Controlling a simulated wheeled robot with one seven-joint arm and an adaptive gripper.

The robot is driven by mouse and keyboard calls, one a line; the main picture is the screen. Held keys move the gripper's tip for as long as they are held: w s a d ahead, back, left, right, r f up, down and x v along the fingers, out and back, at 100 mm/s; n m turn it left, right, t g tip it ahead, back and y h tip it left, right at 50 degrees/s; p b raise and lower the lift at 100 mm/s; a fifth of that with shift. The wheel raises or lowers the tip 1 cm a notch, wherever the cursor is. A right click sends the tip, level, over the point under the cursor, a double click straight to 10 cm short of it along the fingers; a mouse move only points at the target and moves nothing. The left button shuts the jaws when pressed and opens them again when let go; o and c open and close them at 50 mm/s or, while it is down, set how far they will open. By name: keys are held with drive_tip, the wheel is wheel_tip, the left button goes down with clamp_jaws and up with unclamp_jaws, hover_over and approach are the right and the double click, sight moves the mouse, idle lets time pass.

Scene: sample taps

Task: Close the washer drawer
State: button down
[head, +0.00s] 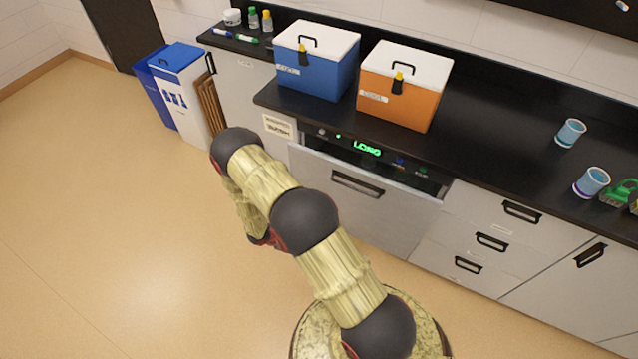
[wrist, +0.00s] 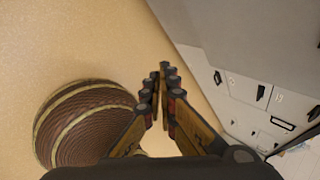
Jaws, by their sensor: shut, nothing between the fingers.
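The washer (head: 365,200) is a grey front panel with a dark bar handle, set under the black counter. Its top edge stands out from the cabinet line, with a dark gap behind it below a control strip reading LONG in green. Whether a drawer inside is pulled out cannot be told. My gripper (wrist: 163,78) is shut and empty in the wrist view, its fingertips together over the floor. A large plain grey surface, apparently the washer front (wrist: 235,35), lies up and right of the fingers, with no contact visible. In the head view my arm hides the gripper.
A blue cooler box (head: 318,75) and an orange one (head: 400,105) stand on the counter (head: 490,140), with two blue cups (head: 570,133) further right. Drawers (head: 490,242) adjoin the washer's right side. Bins (head: 180,95) stand at the left. The floor (head: 120,220) there is clear.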

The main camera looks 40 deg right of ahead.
drive_tip(key=d+n+h, duration=0.2)
drive_tip(key=h, duration=0.1)
drive_tip(key=n+t+h+b, duration=0.1)
drive_tip(key=n+t+h, duration=0.5)
drive_tip(key=t, duration=0.3)
approach(323, 170)
drive_tip(key=b+x, duration=0.3)
drive_tip(key=x, duration=0.4)
drive_tip(key=shift+a+f, duration=0.1)
drive_tip(key=shift+f, duration=0.1)
drive_tip(key=b+x, duration=0.2)
drive_tip(key=x, duration=0.7)
drive_tip(key=shift+r, duration=0.25)
drive_tip(key=shift+w, duration=0.2)
